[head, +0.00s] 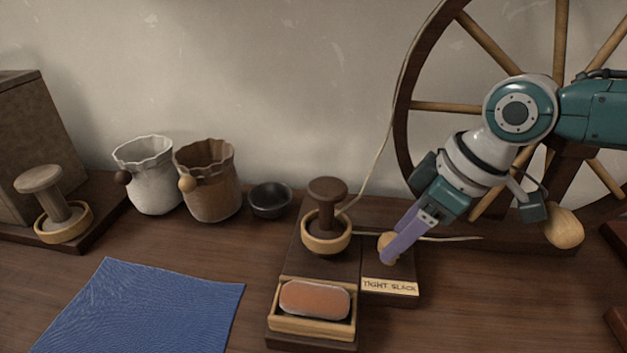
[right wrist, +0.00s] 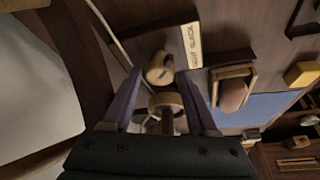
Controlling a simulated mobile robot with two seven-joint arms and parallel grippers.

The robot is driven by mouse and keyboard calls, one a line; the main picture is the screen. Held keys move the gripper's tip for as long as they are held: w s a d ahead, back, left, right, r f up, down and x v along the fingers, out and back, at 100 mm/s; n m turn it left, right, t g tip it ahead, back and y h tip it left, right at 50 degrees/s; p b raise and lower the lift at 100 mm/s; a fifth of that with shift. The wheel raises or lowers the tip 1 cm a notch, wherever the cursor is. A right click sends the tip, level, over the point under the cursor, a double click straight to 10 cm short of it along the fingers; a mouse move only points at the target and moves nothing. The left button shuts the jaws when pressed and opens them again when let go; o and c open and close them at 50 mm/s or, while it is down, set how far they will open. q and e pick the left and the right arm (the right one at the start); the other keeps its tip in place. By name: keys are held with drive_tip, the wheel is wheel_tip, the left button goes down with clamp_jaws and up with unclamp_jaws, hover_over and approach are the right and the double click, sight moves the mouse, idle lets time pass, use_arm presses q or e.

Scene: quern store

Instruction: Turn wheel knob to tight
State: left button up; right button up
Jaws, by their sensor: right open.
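The wheel knob (head: 386,241) is a small pale wooden knob on a dark block, behind a label reading TIGHT SLACK (head: 390,287). In the head view a purple finger partly covers it, so its setting cannot be read there. My right gripper (head: 394,252) points down at the knob from the upper right. In the right wrist view the knob (right wrist: 158,68) shows a dark mark and lies between the tips of my open right gripper (right wrist: 158,82), with no clear contact. The label (right wrist: 190,45) is beside it. My left gripper is not in view.
A large spoked wheel (head: 402,107) with a thin cord stands behind my right arm. A tray with an orange block (head: 314,299) sits in front. A blue cloth (head: 140,305) lies at left.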

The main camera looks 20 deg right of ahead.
drive_tip(key=shift+w+a+f, duration=0.15)
drive_tip(key=shift+w+f, duration=0.05)
drive_tip(key=shift+f, duration=0.4)
clamp_jaws()
